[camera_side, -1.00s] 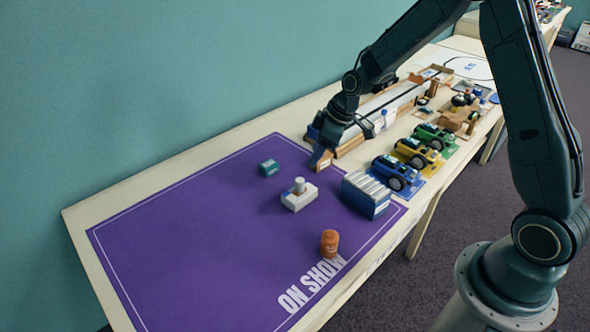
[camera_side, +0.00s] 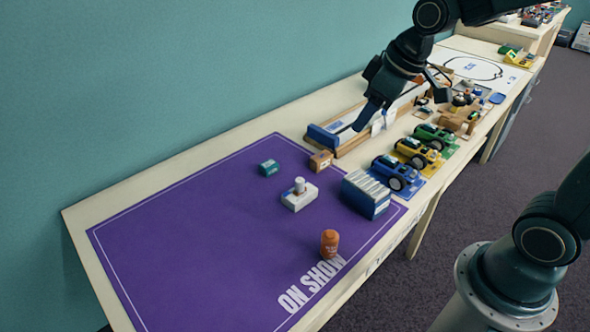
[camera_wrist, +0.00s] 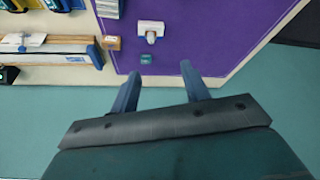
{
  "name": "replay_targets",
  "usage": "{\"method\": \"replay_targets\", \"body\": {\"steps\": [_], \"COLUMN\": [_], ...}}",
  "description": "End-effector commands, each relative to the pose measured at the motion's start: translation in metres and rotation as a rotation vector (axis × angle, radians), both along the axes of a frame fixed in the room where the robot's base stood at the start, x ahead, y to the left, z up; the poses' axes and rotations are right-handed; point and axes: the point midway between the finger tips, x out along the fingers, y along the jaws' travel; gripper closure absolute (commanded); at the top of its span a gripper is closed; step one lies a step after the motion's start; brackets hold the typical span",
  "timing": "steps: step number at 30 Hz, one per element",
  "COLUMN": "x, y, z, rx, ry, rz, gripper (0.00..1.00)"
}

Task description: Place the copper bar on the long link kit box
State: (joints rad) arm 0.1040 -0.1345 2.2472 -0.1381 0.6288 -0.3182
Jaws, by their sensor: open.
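A small copper-brown block (camera_side: 320,161) with a pale label lies near the back right edge of the purple mat; it also shows in the wrist view (camera_wrist: 110,43). I cannot tell for sure which thing is the copper bar and which is the long link kit box. My gripper (camera_side: 362,120) is above and to the right of the block, apart from it. In the wrist view my gripper (camera_wrist: 160,69) has its two fingers spread with nothing between them.
On the purple mat (camera_side: 180,250) are a teal box (camera_side: 269,168), a white unit with a knob (camera_side: 299,196), a blue-and-grey box (camera_side: 366,195) and an orange canister (camera_side: 329,243). A wooden track (camera_side: 350,140) and toy cars (camera_side: 396,172) stand right. The mat's left is clear.

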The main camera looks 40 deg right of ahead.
Motion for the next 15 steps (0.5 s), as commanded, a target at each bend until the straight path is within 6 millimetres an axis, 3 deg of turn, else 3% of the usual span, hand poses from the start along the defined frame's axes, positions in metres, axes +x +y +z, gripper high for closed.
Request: {"method": "replay_targets", "body": {"steps": [6, 15], "x": [-0.050, -0.116], "y": [0.005, 0.006], "z": [0.024, 0.039], "rx": [0.008, 0.035], "ry": [-0.026, -0.058], "rz": [-0.084, -0.209], "gripper": [0.54, 0.54]}}
